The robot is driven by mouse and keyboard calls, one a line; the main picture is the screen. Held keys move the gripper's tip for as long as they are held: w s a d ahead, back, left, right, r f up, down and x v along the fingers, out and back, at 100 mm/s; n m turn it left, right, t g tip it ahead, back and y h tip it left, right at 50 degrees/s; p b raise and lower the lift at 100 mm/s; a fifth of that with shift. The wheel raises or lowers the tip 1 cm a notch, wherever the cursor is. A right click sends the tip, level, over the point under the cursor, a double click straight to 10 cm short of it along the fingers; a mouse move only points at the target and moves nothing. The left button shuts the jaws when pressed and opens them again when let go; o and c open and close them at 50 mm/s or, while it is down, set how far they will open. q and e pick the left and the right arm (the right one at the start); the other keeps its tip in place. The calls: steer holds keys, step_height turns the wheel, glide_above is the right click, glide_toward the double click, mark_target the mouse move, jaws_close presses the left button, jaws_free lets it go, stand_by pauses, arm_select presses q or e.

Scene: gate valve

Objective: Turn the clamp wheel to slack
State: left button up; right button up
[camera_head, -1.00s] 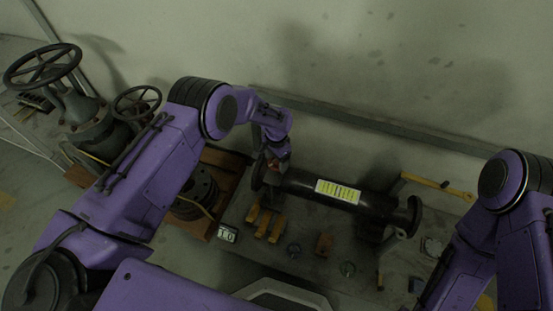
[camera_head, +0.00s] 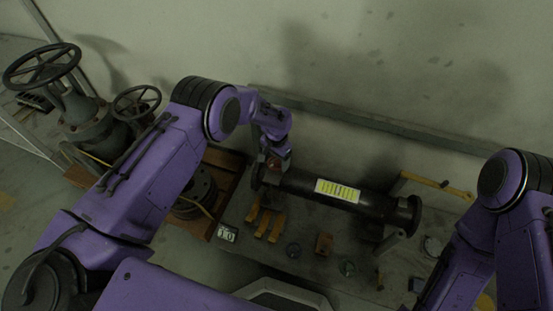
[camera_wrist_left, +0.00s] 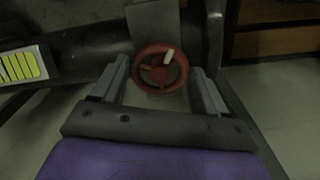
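The clamp wheel (camera_wrist_left: 160,69) is a small red handwheel with spokes and one pale mark on its upper right. It sits by the end of a dark pipe (camera_head: 377,204) carrying a yellow label. My left gripper (camera_wrist_left: 161,78) is open, with one finger on each side of the wheel and narrow dark gaps seeming to show between fingers and rim. In the head view, my left gripper (camera_head: 274,162) is at the pipe's left end and mostly hides the wheel. My right gripper is out of view; only its arm shows at lower right.
A large gate valve with a dark handwheel (camera_head: 41,66) stands at far left, and a smaller handwheel (camera_head: 136,102) is beside it. Yellow blocks (camera_head: 270,224), a small display (camera_head: 227,233) and a yellow-handled tool (camera_head: 437,184) lie around the pipe.

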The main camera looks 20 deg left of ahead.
mark_target(276, 163)
arm_select(q)
steer(key=o, duration=0.4)
step_height(276, 163, up, 10)
steer(key=p, duration=0.2)
steer(key=shift+r+p, duration=0.25)
steer(key=shift+p, duration=0.1)
